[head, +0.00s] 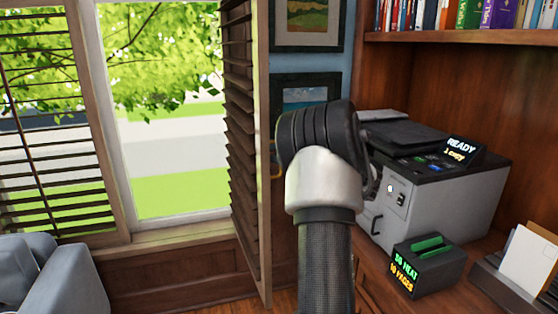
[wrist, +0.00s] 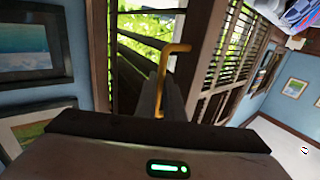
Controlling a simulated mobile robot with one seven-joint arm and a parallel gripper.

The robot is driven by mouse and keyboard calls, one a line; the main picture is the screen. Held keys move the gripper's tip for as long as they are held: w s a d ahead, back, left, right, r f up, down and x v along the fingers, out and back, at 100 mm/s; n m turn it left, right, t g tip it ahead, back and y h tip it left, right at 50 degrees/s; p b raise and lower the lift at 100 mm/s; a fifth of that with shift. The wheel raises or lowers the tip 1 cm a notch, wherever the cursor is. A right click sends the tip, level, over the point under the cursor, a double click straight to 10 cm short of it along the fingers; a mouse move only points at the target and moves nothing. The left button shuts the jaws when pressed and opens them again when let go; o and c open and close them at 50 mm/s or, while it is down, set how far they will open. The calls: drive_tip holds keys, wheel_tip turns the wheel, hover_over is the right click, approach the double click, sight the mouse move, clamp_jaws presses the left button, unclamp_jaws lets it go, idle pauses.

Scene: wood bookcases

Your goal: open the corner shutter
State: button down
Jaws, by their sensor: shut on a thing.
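The corner shutter (head: 240,120) is a dark brown louvred panel in a wood frame, right of the window gap in the head view. It stands swung out from the window, seen nearly edge-on. Its dark slats (wrist: 135,65) also show in the wrist view, with greenery behind them. A brass, L-shaped handle (wrist: 163,75) is in the middle of the wrist view. My gripper (wrist: 166,92) is shut on this handle. In the head view my arm hides the gripper, and only a bit of the handle (head: 275,160) shows beside it.
Another louvred shutter (head: 45,130) covers the window's left part. A grey armchair (head: 50,280) is at lower left. A printer (head: 440,170), a small black box (head: 428,265) and a bookcase are close on the right. Framed pictures (head: 307,25) hang behind the arm.

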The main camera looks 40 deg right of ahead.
drive_tip(key=shift+w+a+r, duration=0.1)
drive_tip(key=shift+w+r, duration=0.05)
drive_tip(key=shift+r, duration=0.2)
drive_tip(key=c, duration=2.2)
unclamp_jaws()
drive_tip(key=shift+o, duration=0.2)
drive_tip(key=shift+w+f, duration=0.1)
drive_tip(key=shift+f, duration=0.1)
drive_tip(key=shift+s, duration=0.35)
drive_tip(key=p+v, duration=0.1)
drive_tip(key=v, duration=1.5)
drive_tip(key=shift+s+d, duration=0.25)
drive_tip(key=shift+s, duration=0.1)
drive_tip(key=shift+w, duration=0.15)
